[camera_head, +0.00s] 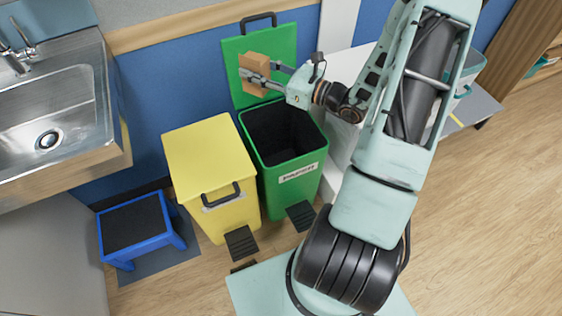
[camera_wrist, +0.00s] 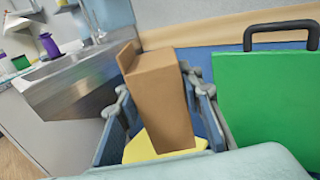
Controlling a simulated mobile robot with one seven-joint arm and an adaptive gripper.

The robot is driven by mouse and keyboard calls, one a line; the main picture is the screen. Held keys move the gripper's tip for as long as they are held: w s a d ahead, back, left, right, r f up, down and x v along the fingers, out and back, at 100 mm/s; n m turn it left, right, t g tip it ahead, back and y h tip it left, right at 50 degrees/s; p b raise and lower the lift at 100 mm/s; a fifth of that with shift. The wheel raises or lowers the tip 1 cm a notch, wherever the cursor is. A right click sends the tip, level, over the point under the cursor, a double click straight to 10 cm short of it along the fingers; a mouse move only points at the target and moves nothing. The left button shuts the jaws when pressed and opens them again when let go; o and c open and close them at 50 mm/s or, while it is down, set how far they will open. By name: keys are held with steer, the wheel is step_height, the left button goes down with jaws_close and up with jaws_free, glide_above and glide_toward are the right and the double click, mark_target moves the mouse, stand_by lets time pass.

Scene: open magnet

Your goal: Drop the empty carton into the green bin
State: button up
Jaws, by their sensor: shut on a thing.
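The brown carton (camera_head: 254,72) is held in my gripper (camera_head: 262,80), above the back part of the green bin's opening in the head view. In the wrist view the carton (camera_wrist: 160,95) sits between the two fingers of my gripper (camera_wrist: 165,110), which are shut on it. The green bin (camera_head: 290,185) stands on the floor with a label on its front. Its lid (camera_head: 240,55) is raised upright behind it, and its dark inside shows. The lid also shows at the right of the wrist view (camera_wrist: 270,105). The carton's contents cannot be seen.
A yellow bin (camera_head: 210,160) with its lid closed stands left of the green bin. A blue step stool (camera_head: 140,228) and a sink (camera_head: 55,105) are further left. A white cabinet (camera_head: 345,70) is behind my arm. Open wooden floor lies to the right.

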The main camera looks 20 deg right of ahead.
steer(key=w+d+f+m+t+h+b, duration=0.1)
steer(key=d+f+m+h+b, duration=0.1)
steer(key=f+b, duration=0.3)
steer(key=w+d+f+m+t+h+b, duration=0.1)
steer(key=d+f+b, duration=0.4)
steer(key=f, duration=0.8)
steer(key=w+d+f+m+t+h+b, duration=0.1)
steer(key=d+f+h+b, duration=0.3)
steer(key=f, duration=0.5)
steer(key=shift+w+d+f+m+t+h+b, duration=0.4)
steer(key=shift+w+m+b, duration=0.4)
steer(key=shift+b, duration=0.4)
steer(key=shift+a, duration=0.15)
steer(key=o, duration=1)
steer(key=shift+o, duration=0.2)
steer(key=s+d, duration=0.2)
steer(key=s, duration=0.9)
steer(key=shift+s+d, duration=0.15)
steer(key=shift+s, duration=0.25)
